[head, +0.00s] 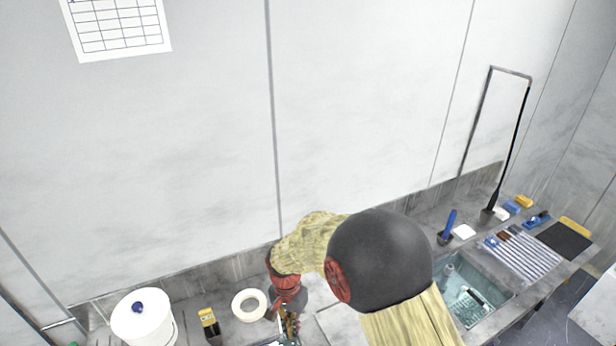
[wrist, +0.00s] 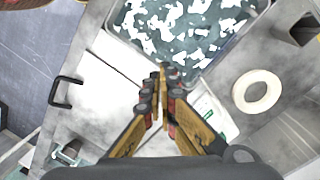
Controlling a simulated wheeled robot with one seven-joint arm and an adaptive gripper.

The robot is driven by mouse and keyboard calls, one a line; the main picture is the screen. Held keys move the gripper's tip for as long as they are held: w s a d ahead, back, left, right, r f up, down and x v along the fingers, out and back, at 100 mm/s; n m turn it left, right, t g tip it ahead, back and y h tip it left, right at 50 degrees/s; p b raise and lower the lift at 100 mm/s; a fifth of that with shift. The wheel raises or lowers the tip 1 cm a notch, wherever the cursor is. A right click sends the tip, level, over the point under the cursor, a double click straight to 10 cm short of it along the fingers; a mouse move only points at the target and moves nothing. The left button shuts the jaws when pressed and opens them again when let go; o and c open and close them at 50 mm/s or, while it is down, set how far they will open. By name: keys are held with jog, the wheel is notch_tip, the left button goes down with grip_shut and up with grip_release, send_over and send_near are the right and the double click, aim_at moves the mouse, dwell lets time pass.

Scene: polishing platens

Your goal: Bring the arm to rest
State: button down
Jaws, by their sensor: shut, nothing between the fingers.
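My gripper (wrist: 163,75) is in the wrist view, its two yellow-and-dark fingers closed together at the tips with nothing between them. It points toward the near edge of a bin (wrist: 196,76) filled with dark and white patches; I cannot tell whether the fingertips are above the bin or touching its rim. In the head view my arm reaches down over the bench, and my gripper (head: 290,328) is small, low in the picture and partly cut off at the bottom edge.
A white ring (head: 250,304) lies on the bench left of my arm; it also shows in the wrist view (wrist: 238,92). A sink (head: 490,278) and a tall faucet (head: 517,140) are at right.

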jog(key=s+d+r+n+t+b, duration=0.2)
jog(key=s+d+r+b, duration=0.4)
jog(key=s+d+b, duration=0.3)
jog(key=s+d+r+n+t+b, duration=0.3)
jog(key=s+d+r+b, duration=0.3)
jog(key=s+d+b, duration=0.4)
jog(key=d+t, duration=0.1)
jog(key=d, duration=0.3)
jog(key=shift+s+d+t+y, duration=0.15)
jog(key=shift+t+y, duration=0.15)
jog(key=shift+t, duration=0.1)
